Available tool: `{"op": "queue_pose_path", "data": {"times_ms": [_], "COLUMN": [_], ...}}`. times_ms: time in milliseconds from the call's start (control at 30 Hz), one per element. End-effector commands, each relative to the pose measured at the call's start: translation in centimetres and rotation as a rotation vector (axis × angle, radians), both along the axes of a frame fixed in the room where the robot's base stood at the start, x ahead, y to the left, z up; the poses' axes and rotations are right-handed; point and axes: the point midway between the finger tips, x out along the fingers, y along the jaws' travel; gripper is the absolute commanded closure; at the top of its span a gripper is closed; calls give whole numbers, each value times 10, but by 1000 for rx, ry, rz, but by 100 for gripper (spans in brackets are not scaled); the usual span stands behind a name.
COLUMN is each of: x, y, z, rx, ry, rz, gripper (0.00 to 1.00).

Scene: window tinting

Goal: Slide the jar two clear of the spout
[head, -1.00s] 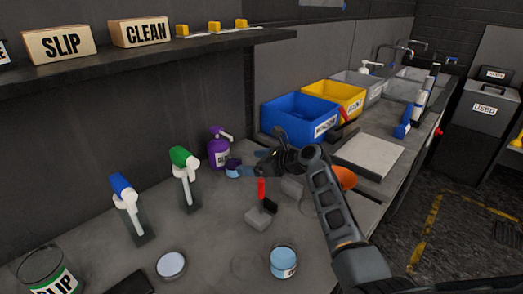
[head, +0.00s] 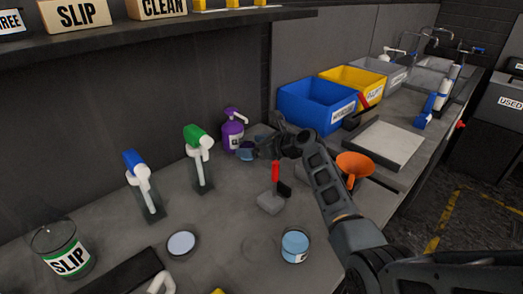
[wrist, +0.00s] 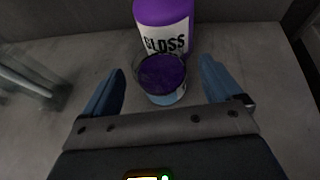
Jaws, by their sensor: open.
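A small clear jar with purple contents and a light blue band (wrist: 163,80) stands on the bench, right in front of the purple pump bottle marked GLOSS (wrist: 163,25). I cannot read a number on this jar. In the head view the jar (head: 246,154) shows below the spout of the purple bottle (head: 232,138), partly hidden by my gripper (head: 258,149). In the wrist view my gripper (wrist: 161,68) is open, with one blue finger on each side of the jar. Gaps show between the jar and both fingers.
Green (head: 199,160) and blue (head: 142,185) topped dispensers stand left. A blue bin (head: 316,106) stands behind. Bench between is mostly clear.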

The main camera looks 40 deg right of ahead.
Motion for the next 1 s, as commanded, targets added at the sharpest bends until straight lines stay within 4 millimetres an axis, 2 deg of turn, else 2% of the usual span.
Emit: {"op": "queue_pose_path", "data": {"times_ms": [33, 200, 567, 1000], "x": [4, 11, 13, 13], "y": [1, 3, 3, 3], "z": [-5, -7, -6, -6], "rx": [-1, 0, 0, 0], "ry": [-1, 0, 1, 1], "rz": [2, 0, 0, 0], "gripper": [8, 8, 8, 48]}}
